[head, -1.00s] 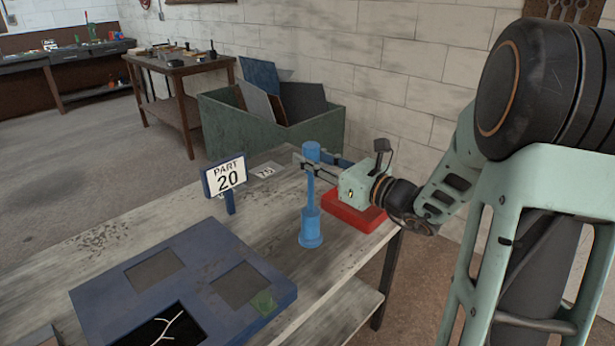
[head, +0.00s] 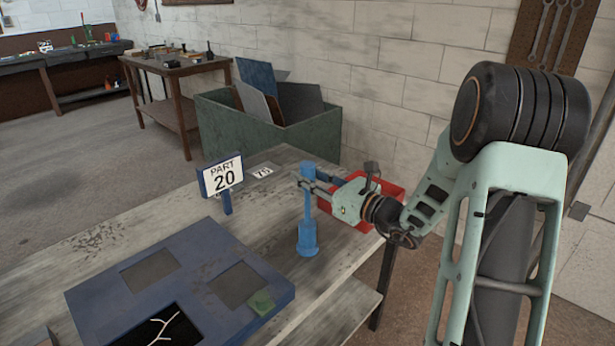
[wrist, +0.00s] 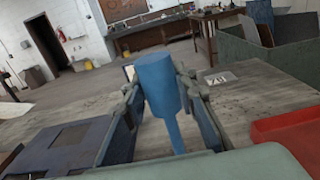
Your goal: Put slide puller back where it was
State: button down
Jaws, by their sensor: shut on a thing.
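The blue slide puller (head: 308,238) stands near upright over the bench, with a round top, a thin shaft and a wider lower end. I cannot tell whether its lower end touches the wood. My gripper (head: 311,184) is shut on its upper part from the right, fingers about level. In the wrist view the puller's blue top (wrist: 158,80) sits between the two fingers (wrist: 160,98); its lower end is hidden there.
A blue board (head: 190,252) with recesses and a small green block (head: 262,303) lies front left. A "PART 20" sign (head: 222,178) and a flat number label (head: 262,172) are behind. A red tray (head: 390,190) is behind my gripper. Bare wood lies between board and puller.

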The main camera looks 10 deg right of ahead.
jog(key=shift+f, duration=0.1)
jog(key=c, duration=1.6)
grip_release()
jog(key=v, duration=1.2)
